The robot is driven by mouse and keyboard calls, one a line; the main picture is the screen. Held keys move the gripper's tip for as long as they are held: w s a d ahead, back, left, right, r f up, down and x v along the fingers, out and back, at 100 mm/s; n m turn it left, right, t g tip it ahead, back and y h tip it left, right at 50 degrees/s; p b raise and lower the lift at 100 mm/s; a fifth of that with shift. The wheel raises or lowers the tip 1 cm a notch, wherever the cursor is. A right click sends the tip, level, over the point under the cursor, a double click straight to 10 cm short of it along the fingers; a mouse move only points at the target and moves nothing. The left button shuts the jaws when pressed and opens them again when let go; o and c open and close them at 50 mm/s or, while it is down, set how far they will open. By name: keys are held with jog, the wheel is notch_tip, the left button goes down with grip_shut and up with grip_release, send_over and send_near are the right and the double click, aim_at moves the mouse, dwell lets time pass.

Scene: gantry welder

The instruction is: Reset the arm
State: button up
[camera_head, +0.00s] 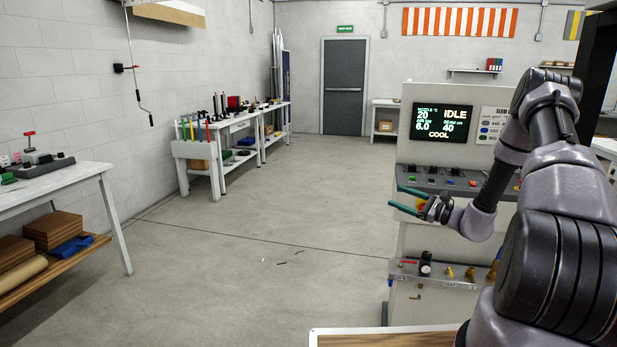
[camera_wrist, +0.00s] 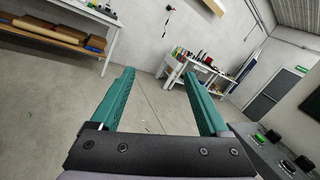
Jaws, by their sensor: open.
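My gripper (camera_head: 400,200) is at the end of my arm on the right of the head view, in front of the welder's control console (camera_head: 412,235). Its two green fingers point left and stand apart with nothing between them. In the wrist view the fingers of my gripper (camera_wrist: 158,80) frame bare floor and the wall beyond. The console screen (camera_head: 442,122) reads IDLE and COOL. A panel with knobs and buttons (camera_head: 455,180) lies below the screen, partly hidden by my arm.
A table (camera_head: 110,215) with cardboard on its lower shelf stands at left. Workbenches (camera_head: 215,150) line the left wall. A ledge with valves (camera_head: 440,275) juts from the console's lower front. A wooden tabletop (camera_head: 380,338) shows at the bottom. The middle floor is mostly clear.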

jog(key=s+a+r+n+g+h, duration=0.2)
jog(key=s+a+r+n+g, duration=0.35)
jog(key=s+r, duration=0.35)
jog(key=s+a+r+n+g+h, duration=0.1)
jog(key=s+a+r+n+g, duration=0.45)
jog(key=r, duration=0.45)
jog(key=s+d+r+n+t+h, duration=0.2)
jog(key=s+r+h, duration=0.3)
jog(key=s, duration=0.5)
jog(key=s+d+r+n+t+h, duration=0.3)
jog(key=s+r+n+t+h, duration=0.1)
jog(key=s+r, duration=0.4)
jog(key=s+h, duration=0.1)
jog(key=s, duration=0.1)
jog(key=shift+s+d, duration=0.2)
jog(key=shift+s, duration=0.15)
dwell(1.8)
